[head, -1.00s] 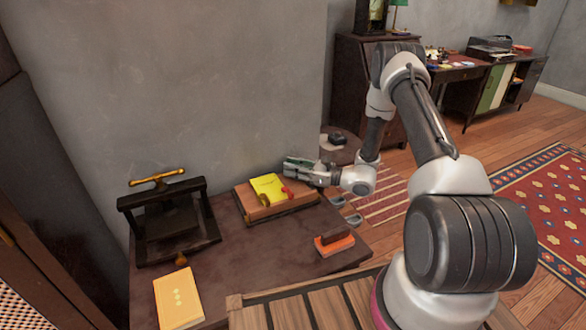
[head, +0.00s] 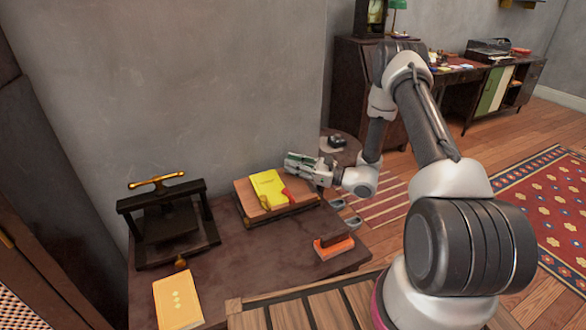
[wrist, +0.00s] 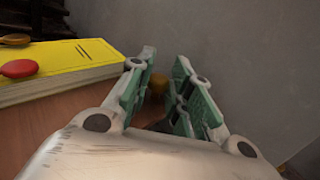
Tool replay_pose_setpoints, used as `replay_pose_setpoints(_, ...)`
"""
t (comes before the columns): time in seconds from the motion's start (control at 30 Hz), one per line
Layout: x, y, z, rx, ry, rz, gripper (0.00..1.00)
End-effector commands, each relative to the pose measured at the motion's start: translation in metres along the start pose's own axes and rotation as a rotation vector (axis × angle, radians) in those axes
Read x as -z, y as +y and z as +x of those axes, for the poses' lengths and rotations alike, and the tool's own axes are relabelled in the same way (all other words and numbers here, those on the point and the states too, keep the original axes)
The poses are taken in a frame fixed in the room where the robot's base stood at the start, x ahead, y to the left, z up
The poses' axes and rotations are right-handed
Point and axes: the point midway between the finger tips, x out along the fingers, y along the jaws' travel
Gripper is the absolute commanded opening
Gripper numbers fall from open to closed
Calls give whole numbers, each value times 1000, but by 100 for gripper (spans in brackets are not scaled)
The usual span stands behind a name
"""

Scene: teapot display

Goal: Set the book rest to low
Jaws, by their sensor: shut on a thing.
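The book rest (head: 246,200) is a brown wooden board over a dark base on the dark table, its back edge tilted up. A yellow book (head: 268,188) lies on it, with red and brass pieces at its lower edge. My gripper (head: 289,162) is at the rest's back right corner, by the wall. In the wrist view my gripper (wrist: 160,78) has its green-padded fingers around a small brass-coloured piece (wrist: 159,84), mostly hidden between them. The wooden board (wrist: 62,118) and the yellow book (wrist: 75,67) are to the left of the fingers.
A black press with a brass handle (head: 158,181) stands at the left of the table (head: 235,265). A second yellow book (head: 178,300) lies at the front left. An orange-and-dark block (head: 334,246) is at the front right. The grey wall is close behind the rest.

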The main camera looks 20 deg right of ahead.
Motion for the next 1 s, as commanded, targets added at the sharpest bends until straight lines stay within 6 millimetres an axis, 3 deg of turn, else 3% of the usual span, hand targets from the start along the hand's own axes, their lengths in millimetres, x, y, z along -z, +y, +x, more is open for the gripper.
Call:
replay_pose_setpoints(0.5, -30, 14, -13, -4, 5, 8, 0)
replay_pose_setpoints(1.0, -40, 24, -21, -5, 11, 15, 0)
